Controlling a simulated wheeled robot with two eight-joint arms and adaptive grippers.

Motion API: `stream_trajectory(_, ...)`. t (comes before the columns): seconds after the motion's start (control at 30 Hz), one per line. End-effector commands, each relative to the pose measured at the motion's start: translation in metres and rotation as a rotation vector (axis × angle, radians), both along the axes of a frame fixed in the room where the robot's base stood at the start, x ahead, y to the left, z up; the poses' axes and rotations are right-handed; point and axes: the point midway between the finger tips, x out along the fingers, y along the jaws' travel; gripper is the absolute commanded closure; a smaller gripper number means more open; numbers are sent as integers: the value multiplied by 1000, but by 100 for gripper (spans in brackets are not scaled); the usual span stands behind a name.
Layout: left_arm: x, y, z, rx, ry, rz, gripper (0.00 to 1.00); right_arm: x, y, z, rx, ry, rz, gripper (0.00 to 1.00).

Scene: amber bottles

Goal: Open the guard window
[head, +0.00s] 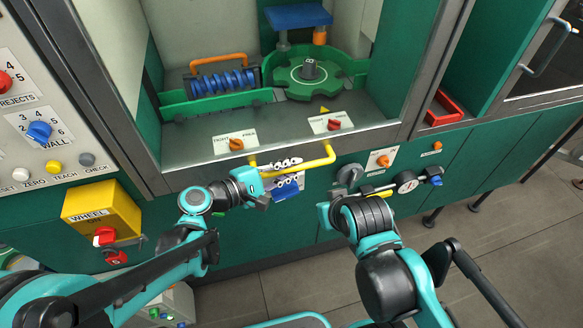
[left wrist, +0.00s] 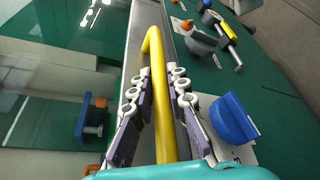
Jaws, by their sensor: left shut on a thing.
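The yellow handle bar (head: 300,166) runs along the lower front edge of the green cabinet opening. It also shows in the left wrist view (left wrist: 157,75), running lengthwise between my fingers. My left gripper (head: 272,178) is shut on this bar, with a finger on each side of it (left wrist: 162,105). The guard window's clear pane is hard to make out in the head view, so I cannot tell how far it stands open. My right arm (head: 368,218) is at the right, apart from the handle; its fingers do not show clearly.
Behind the opening are a green star wheel (head: 308,76) and a blue screw (head: 222,82). Two orange-red knobs (head: 236,144) sit on the sill. A blue knob (head: 287,189) is just below the handle. A gauge (head: 406,182) and a yellow WHEEL box (head: 101,209) flank the front.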

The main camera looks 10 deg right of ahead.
Motion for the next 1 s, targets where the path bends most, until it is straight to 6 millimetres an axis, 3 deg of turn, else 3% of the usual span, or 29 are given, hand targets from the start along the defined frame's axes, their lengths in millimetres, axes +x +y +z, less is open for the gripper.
stream_trajectory(0.17,0,0,10,0,0,0,100,0,0,8,0,0,0,100)
stream_trajectory(0.37,0,0,50,-1,0,1,100,0,0,40,0,0,0,100)
stream_trajectory(1.0,0,0,276,-2,0,1,100,0,0,214,0,0,0,100)
